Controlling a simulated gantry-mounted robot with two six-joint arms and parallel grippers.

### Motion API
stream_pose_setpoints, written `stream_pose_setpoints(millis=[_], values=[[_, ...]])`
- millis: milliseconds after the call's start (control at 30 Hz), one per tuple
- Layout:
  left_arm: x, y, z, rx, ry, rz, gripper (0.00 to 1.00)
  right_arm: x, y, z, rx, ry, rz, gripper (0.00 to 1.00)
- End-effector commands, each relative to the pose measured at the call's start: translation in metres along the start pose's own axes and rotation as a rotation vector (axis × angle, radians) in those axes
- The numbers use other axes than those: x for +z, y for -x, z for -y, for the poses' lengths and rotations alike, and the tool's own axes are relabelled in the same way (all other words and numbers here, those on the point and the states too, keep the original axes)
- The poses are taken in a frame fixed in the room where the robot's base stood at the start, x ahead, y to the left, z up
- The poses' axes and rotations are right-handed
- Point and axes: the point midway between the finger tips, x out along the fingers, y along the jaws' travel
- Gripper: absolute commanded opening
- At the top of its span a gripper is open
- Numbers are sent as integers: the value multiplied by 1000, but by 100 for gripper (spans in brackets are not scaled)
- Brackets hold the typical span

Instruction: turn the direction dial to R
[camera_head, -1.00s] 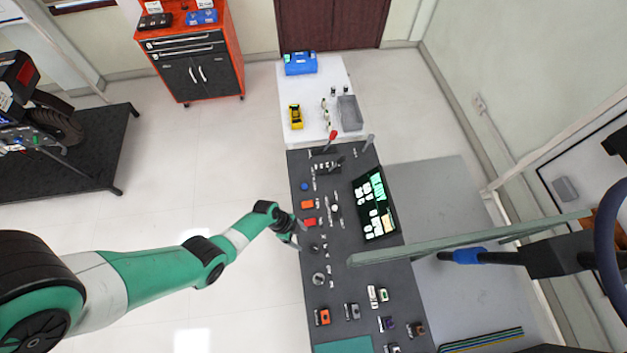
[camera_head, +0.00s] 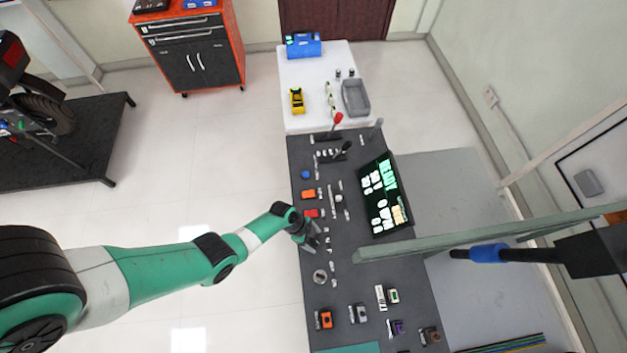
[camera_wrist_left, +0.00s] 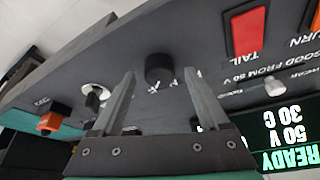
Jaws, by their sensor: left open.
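The dark control panel (camera_head: 350,278) runs down the middle of the head view. In the left wrist view, a black round knob (camera_wrist_left: 159,67) stands on the panel, with small white marks beside its base that are too small to read; it looks like the direction dial. My left gripper (camera_wrist_left: 159,77) is open, with one finger on each side of the knob in the picture and no clear contact. My right gripper is not in view.
The lit screen (camera_head: 382,195) rises from the panel's right side. A greenish bar (camera_head: 440,243) crosses above the panel. A white table (camera_head: 318,112) adjoins the far end.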

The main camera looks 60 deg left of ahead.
Motion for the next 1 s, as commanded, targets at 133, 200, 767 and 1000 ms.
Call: stream_pose_setpoints(millis=[133, 200, 767, 1000], values=[[0, 0, 0, 0, 0, 0, 62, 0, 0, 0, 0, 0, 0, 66], [0, 0, 0, 0, 0, 0, 49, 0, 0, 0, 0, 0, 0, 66], [1, 0, -1, -5, 17, 1, 0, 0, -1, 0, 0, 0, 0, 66], [0, 0, -2, -41, 103, 0, 0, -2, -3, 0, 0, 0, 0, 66]])
